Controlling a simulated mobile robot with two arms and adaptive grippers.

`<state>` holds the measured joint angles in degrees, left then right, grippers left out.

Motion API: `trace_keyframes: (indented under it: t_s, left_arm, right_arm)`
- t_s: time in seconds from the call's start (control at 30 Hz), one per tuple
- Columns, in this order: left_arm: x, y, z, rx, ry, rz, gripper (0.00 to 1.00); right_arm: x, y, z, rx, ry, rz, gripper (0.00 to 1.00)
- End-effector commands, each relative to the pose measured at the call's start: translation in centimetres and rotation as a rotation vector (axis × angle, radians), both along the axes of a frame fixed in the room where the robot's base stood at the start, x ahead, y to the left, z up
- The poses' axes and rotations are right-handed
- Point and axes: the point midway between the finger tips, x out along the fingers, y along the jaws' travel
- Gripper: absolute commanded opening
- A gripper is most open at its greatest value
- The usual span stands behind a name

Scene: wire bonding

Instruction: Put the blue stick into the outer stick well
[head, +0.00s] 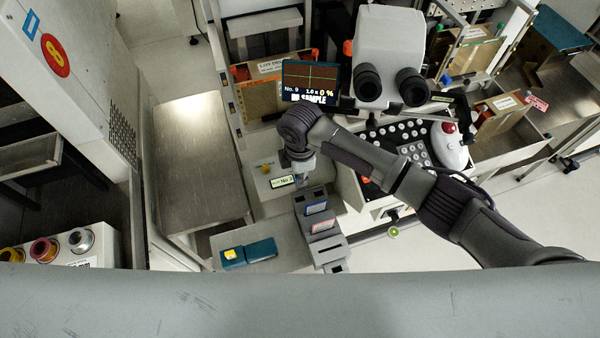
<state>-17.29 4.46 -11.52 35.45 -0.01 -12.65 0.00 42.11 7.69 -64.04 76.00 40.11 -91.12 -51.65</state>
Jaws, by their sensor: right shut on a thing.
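My right gripper (301,180) points down at the back end of a grey slotted holder (328,244). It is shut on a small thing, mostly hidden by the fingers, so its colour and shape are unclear. I cannot clearly make out a blue stick, or which slot is the outer stick well. Two flat pieces stand in the holder, one with a blue label (316,207) and one with a reddish label (322,226). I cannot tell whether the held thing touches the holder. My left gripper is not in view.
A teal box (262,251) with a yellow piece (233,254) lies left of the holder. A small label display (283,181) is just left of my gripper. A microscope (388,52) and a monitor (310,78) stand behind. A bare metal table (196,150) is at left.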

Motion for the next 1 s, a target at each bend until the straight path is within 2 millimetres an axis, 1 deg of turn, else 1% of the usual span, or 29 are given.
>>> trace_keyframes:
  t_s: [0.03,0.13,0.27,0.4,0.5,0.67,1.0]
  left_arm:
    - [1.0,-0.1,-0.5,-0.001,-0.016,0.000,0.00]
    - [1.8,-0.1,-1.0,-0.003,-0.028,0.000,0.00]
    - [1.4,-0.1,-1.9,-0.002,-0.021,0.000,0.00]
    - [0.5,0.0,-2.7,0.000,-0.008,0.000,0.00]
    - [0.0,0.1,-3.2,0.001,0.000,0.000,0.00]
    - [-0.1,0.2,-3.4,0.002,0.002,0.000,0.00]
    - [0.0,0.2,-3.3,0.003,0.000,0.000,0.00]
  right_arm:
    - [-0.1,0.0,-0.9,-0.001,0.002,0.000,0.00]
    - [-0.1,0.0,-1.8,-0.002,0.002,0.000,0.00]
    - [-0.1,0.0,-3.1,-0.002,0.002,0.000,0.00]
    - [-0.1,0.0,-4.5,-0.001,0.002,0.001,0.00]
    - [-0.1,0.0,-5.2,-0.001,0.002,0.001,0.00]
    - [-0.1,0.0,-5.6,-0.001,0.002,0.001,0.00]
    - [-0.1,0.0,-5.6,-0.001,0.002,0.001,0.00]
